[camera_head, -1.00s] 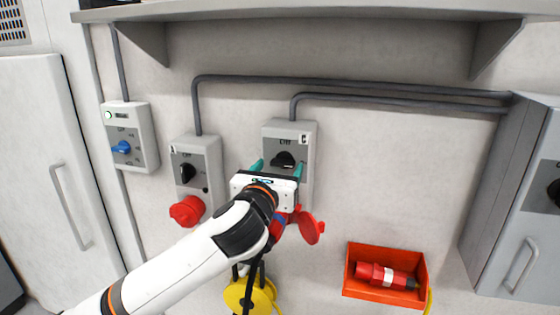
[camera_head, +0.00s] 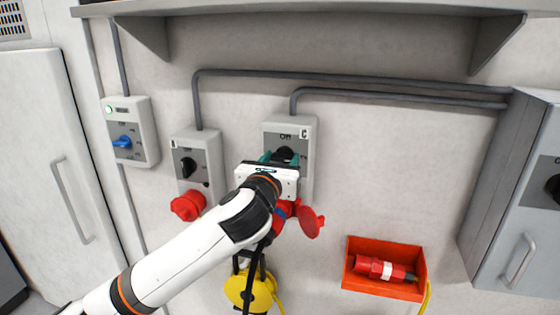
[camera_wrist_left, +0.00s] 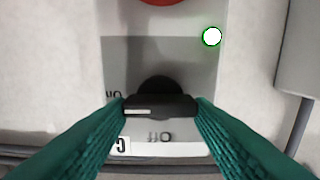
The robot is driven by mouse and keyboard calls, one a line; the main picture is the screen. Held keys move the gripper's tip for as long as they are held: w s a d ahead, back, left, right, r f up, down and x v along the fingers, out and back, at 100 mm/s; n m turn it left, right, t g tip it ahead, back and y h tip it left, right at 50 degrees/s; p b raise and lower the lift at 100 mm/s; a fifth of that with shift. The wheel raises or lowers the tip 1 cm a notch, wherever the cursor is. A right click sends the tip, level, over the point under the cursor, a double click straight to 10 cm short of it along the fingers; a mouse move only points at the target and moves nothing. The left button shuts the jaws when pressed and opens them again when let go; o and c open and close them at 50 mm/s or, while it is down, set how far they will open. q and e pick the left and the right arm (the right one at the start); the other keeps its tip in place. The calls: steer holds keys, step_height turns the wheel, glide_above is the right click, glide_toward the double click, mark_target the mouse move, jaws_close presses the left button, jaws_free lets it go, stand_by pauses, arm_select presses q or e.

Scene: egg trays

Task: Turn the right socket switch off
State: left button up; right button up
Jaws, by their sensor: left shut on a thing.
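The right socket box (camera_head: 306,135) is grey, marked with a letter, and hangs on the wall. Its black rotary switch (camera_head: 285,153) shows just above my left gripper (camera_head: 280,160). In the left wrist view, which is upside down, the green fingers close on both ends of the switch's black handle (camera_wrist_left: 160,106). The handle lies sideways, with its white mark at the end toward the "ON" label (camera_wrist_left: 113,94). The "OFF" label (camera_wrist_left: 160,137) is at the handle's flat side. A green-ringed lamp (camera_wrist_left: 212,36) is lit. My right gripper is out of view.
The left socket box (camera_head: 197,152) and a box with a blue switch (camera_head: 122,141) are to the left. Below are an open red socket cap (camera_head: 311,221), a yellow reel (camera_head: 250,287) and a red bin (camera_head: 386,290) with a plug. A shelf (camera_head: 300,8) overhangs above.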

arm_select(q)
steer(key=shift+n, duration=0.3)
steer(key=n+p, duration=0.1)
steer(key=n, duration=0.2)
steer(key=n+p, duration=0.1)
steer(key=n, duration=0.4)
steer(key=shift+a+n, duration=0.15)
steer(key=shift+n, duration=0.15)
steer(key=n, duration=0.4)
steer(key=shift+f+p, duration=0.1)
steer(key=shift+p, duration=0.3)
steer(key=n, duration=0.3)
steer(key=shift+f+n, duration=0.1)
steer(key=shift+n, duration=0.6)
steer(key=o, duration=1)
steer(key=shift+a, duration=0.1)
